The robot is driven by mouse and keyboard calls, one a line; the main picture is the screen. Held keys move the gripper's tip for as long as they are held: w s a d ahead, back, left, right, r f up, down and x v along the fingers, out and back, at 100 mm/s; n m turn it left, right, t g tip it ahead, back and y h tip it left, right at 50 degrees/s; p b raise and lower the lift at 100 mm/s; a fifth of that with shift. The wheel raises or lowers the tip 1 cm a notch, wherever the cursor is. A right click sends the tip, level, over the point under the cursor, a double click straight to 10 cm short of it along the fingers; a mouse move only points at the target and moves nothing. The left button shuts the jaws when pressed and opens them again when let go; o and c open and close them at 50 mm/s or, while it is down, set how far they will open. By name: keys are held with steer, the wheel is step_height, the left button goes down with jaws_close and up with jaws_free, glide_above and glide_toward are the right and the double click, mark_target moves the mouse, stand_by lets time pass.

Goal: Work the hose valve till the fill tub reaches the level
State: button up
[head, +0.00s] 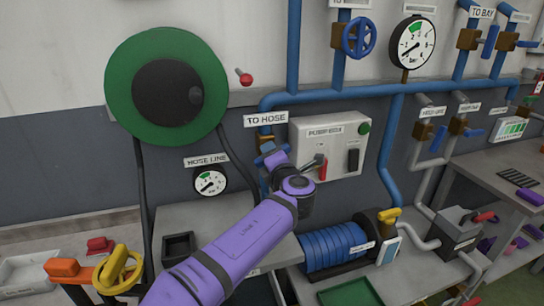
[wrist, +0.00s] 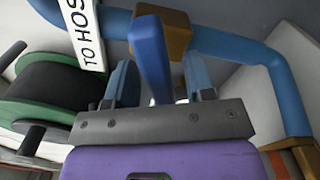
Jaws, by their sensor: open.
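The hose valve shows in the wrist view as a brass body (wrist: 162,28) on a blue pipe with a blue lever (wrist: 150,62), beside a "TO HOSE" sign (wrist: 84,30). In the head view the sign (head: 265,120) hangs above the valve, which my arm partly covers. My gripper (wrist: 160,82) is open, with one finger on each side of the lever; a gap shows at least on the right, and contact on the left is unclear. The gripper also shows in the head view (head: 270,160). No level mark is readable; a white tub (head: 22,275) stands at the lower left, partly cut off.
A green hose reel (head: 118,88) is on the wall at left, above a "HOSE LINE" gauge (head: 210,181). A white control box (head: 330,145) with levers sits close right of my gripper.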

steer(key=shift+w, duration=0.1)
steer(key=shift+c, duration=0.5)
jaws_close()
steer(key=shift+m, duration=2.4)
steer(key=shift+o, duration=0.5)
jaws_free()
steer(key=v, duration=1)
steer(key=shift+s, duration=0.4)
